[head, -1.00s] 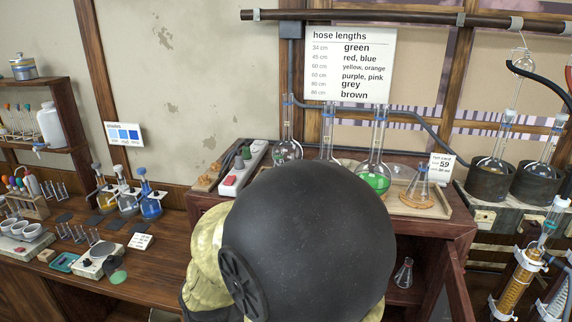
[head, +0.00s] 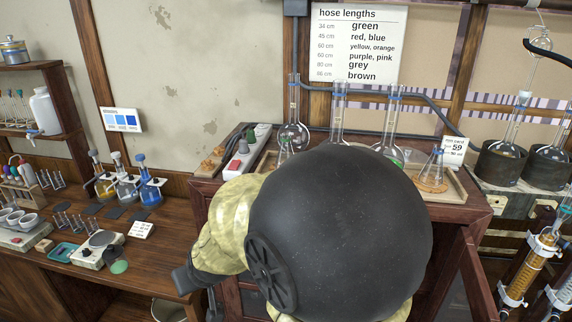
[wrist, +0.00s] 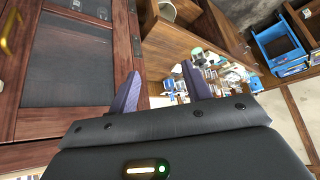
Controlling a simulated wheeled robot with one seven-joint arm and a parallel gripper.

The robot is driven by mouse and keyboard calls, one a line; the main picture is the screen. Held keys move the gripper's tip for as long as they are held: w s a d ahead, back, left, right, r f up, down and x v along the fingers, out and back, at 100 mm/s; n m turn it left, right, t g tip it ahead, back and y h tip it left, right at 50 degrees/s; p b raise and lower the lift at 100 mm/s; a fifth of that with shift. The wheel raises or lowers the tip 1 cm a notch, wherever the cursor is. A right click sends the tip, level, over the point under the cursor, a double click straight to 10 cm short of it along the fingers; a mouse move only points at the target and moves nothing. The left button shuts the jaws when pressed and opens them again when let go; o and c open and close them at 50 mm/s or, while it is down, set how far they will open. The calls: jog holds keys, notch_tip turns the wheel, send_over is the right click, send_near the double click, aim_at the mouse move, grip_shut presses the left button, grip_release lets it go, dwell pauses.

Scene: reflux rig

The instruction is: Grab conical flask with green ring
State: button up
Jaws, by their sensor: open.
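A clear conical flask (head: 432,172) stands at the right end of the wooden tray on the cabinet top in the head view, on a tan-orange ring. A small clear flask (head: 285,148) shows at the tray's left end, partly hidden. I cannot make out a green ring on either one. My gripper (wrist: 163,88) is open and empty in the wrist view, its two purple fingers spread beside a wooden cabinet.
Long-necked round flasks (head: 392,130) stand on the tray. The left bench holds flasks of coloured liquid (head: 150,190), and heating mantles (head: 500,165) stand at right. The wrist view shows a cabinet door (wrist: 75,60), cluttered small items (wrist: 215,75) and blue crates (wrist: 278,50).

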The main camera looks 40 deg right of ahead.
jog(key=w+d+r+m+t+h+b, duration=0.2)
jog(key=w+d+r+t+b, duration=0.1)
jog(key=w+d+r+t, duration=0.25)
jog(key=m+g+h+b, duration=0.2)
jog(key=m+h+b, duration=0.2)
jog(key=m+h, duration=0.65)
send_near(283, 142)
jog(key=s+a+f+n+h, duration=0.1)
jog(key=s+a+n+h, duration=0.1)
jog(key=a+n, duration=0.15)
jog(key=shift+s+a+f+m, duration=0.15)
jog(key=shift+a+f+m, duration=0.15)
jog(key=shift+m, duration=0.2)
jog(key=p+x, duration=0.1)
jog(key=x, duration=1.1)
jog(key=shift+d, duration=0.1)
jog(key=shift+r, duration=0.1)
